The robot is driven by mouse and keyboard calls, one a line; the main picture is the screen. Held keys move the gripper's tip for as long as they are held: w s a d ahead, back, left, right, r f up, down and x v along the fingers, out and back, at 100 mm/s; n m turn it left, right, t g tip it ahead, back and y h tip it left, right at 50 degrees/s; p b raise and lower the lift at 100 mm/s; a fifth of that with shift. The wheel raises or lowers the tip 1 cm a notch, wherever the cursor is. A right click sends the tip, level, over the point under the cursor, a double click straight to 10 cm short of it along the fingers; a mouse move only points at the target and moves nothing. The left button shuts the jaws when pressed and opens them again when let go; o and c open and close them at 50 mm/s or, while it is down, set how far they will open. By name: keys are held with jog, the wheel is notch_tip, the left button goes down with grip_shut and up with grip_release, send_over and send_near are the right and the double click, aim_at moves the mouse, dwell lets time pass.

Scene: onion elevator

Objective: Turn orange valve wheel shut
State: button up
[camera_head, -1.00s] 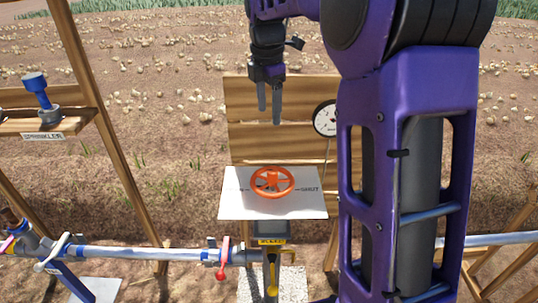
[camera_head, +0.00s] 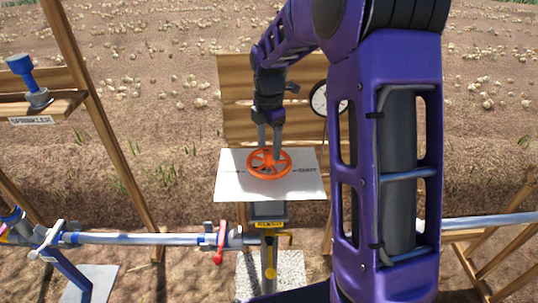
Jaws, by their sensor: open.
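The orange valve wheel (camera_head: 251,170) lies flat above a white plate (camera_head: 306,183) with lettering that reads partly as "SHUT" at its right. My gripper (camera_head: 270,156) points down at the wheel, with its two grey fingers apart. The fingertips reach the level of the wheel near its far side and hub. I cannot tell whether they touch the rim or a spoke. The wheel's stem is hidden beneath it.
A round gauge (camera_head: 319,98) is fixed to the wooden backboard (camera_head: 235,110) behind the wheel. A grey pipe (camera_head: 140,238) with a red-handled valve (camera_head: 219,243) runs in front. A blue sprinkler valve (camera_head: 22,66) stands on a shelf at left.

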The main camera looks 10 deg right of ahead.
aim_at(269, 158)
jog(key=shift+f, duration=1.45)
jog(key=shift+c, duration=0.3)
grip_shut()
